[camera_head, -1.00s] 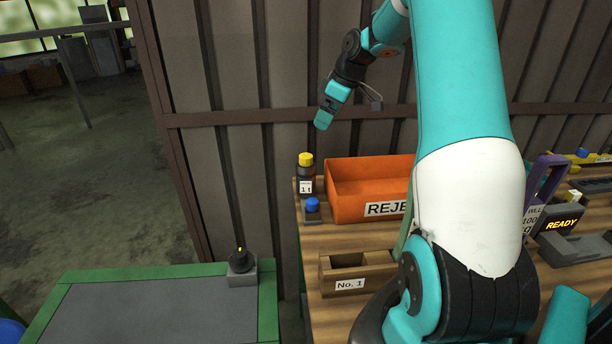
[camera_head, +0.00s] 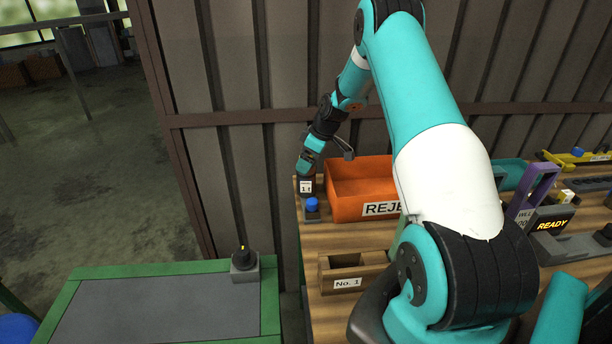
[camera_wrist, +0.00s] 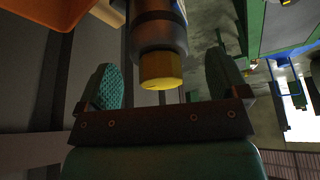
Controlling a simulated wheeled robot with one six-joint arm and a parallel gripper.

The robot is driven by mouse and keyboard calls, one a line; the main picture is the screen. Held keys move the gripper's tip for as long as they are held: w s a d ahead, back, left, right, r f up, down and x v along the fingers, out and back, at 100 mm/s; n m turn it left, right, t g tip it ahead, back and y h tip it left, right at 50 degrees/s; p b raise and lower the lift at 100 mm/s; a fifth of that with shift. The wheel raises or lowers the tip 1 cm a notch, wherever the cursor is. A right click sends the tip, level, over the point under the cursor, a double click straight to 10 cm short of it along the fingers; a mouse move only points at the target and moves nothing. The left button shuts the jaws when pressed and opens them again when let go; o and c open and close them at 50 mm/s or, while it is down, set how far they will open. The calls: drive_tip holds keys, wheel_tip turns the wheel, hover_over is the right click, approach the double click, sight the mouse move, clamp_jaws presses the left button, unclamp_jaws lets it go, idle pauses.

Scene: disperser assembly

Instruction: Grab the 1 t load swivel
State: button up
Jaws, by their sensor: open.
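The 1 t load swivel is a dark cylinder with a yellow top and a white "1 t" label. In the head view the swivel (camera_head: 306,187) stands at the table's far left corner, its top hidden by my gripper. My gripper (camera_head: 308,172) is right above it, pointing down. In the wrist view the swivel's dark body and yellow end (camera_wrist: 161,70) lie between the two green finger pads of my open gripper (camera_wrist: 165,85). Gaps show on both sides of the yellow end.
A small block with a blue top (camera_head: 312,206) stands close in front of the swivel. An orange REJECT bin (camera_head: 350,205) is just right of it. A wooden No. 1 holder (camera_head: 350,272) stands nearer. A green-framed bench (camera_head: 150,310) is at the left.

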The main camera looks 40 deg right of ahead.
drive_tip(key=shift+x, duration=1.15)
clamp_jaws()
drive_tip(key=shift+r, duration=0.15)
